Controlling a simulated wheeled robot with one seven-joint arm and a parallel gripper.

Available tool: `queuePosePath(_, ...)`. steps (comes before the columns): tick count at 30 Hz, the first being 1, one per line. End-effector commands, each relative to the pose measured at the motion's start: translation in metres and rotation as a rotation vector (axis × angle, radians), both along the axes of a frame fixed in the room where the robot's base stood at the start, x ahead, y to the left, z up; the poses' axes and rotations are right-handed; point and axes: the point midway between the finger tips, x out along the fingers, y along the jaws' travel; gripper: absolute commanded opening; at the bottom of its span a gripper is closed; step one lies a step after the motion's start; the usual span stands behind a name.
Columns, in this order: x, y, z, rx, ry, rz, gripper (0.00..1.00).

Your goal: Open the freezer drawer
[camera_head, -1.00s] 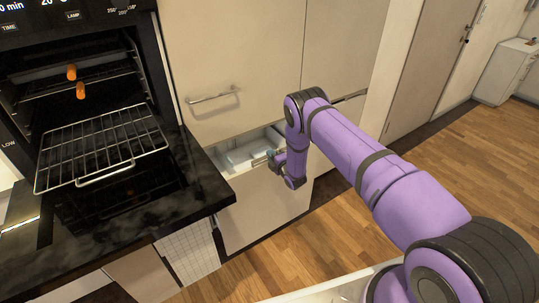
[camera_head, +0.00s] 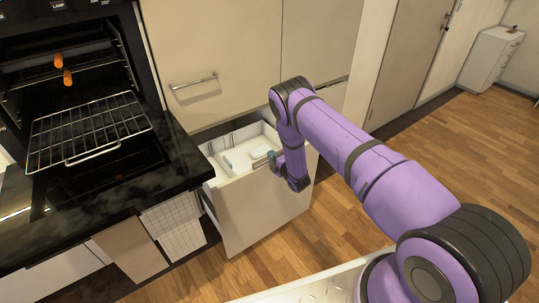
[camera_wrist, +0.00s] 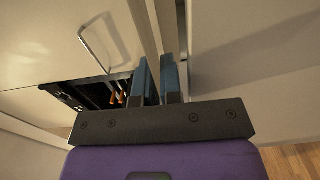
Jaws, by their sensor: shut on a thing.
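The freezer drawer (camera_head: 262,206) is the lower beige drawer right of the oven counter. It stands pulled well out from the cabinet, and its white inside shows. My gripper (camera_head: 272,158) is at the top edge of the drawer front, toward its right half. In the wrist view my gripper (camera_wrist: 160,75) has its two blue fingers close together, shut on the thin edge of the drawer front between them. The exact contact is small in the head view and partly hidden by my wrist.
An open oven with a wire rack (camera_head: 88,130) and a black counter (camera_head: 120,185) stand left of the drawer. A checked towel (camera_head: 175,225) hangs below the counter. A closed door with a bar handle (camera_head: 193,81) is above the drawer. Wooden floor (camera_head: 450,150) lies free at right.

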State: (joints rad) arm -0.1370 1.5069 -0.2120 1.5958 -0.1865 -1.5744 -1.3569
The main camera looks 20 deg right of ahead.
Motion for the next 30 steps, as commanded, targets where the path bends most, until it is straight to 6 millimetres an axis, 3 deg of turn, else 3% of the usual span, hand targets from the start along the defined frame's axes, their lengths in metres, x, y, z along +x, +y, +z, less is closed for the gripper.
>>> queuePosePath(16, -0.0043, -0.0012, -0.0002, 0.0, 0.0, 0.0, 0.0)
queuePosePath(18, -0.0043, -0.0012, -0.0002, 0.0, 0.0, 0.0, 0.17)
queuePosePath(30, -0.0115, -0.0037, -0.0005, -0.001, 0.002, -0.001, 0.17)
